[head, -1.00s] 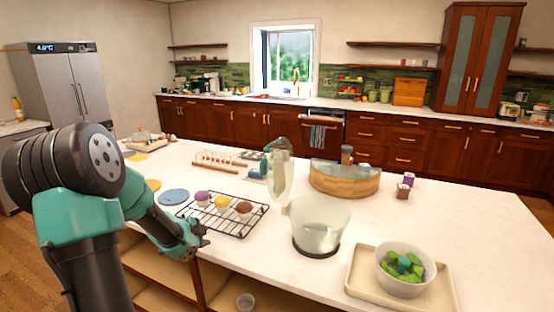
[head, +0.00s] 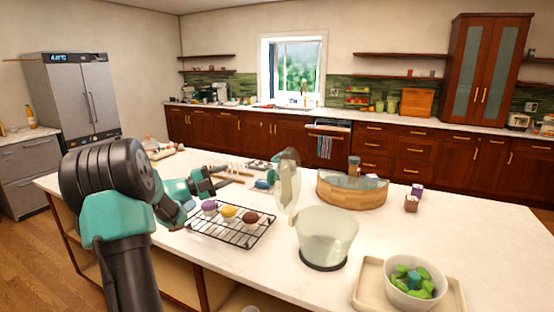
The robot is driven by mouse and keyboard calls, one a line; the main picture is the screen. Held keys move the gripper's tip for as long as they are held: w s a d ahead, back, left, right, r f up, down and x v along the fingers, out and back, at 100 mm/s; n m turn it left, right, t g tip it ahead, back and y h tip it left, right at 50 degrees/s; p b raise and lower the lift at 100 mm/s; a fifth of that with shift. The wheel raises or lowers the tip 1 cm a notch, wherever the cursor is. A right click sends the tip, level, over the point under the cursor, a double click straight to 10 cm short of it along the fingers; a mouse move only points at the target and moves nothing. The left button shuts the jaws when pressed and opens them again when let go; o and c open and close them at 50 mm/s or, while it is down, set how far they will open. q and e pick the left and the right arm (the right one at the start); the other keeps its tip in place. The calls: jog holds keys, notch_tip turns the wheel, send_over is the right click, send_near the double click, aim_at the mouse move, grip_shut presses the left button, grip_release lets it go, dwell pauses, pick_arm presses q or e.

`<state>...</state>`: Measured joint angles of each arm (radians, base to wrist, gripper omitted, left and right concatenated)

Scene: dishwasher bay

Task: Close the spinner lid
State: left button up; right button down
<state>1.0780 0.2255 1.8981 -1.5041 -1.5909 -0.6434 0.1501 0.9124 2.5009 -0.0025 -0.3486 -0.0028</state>
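The salad spinner's clear bowl (head: 328,238) stands on the white counter, on a dark round base. Its clear lid (head: 288,188) is swung up and stands nearly upright at the bowl's back left rim, so the bowl's top is open. My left gripper (head: 229,178) is to the left of the lid, over the counter behind the cooling rack, apart from the lid and empty. Its dark fingers look spread. My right gripper is not in view.
A white bowl of green pieces (head: 412,289) sits on a beige tray (head: 369,283) at front right.

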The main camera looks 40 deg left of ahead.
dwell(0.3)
pick_arm(q)
notch_tip(320, 180, up, 4)
send_over(273, 176)
dwell(0.5)
grip_shut()
dwell(0.4)
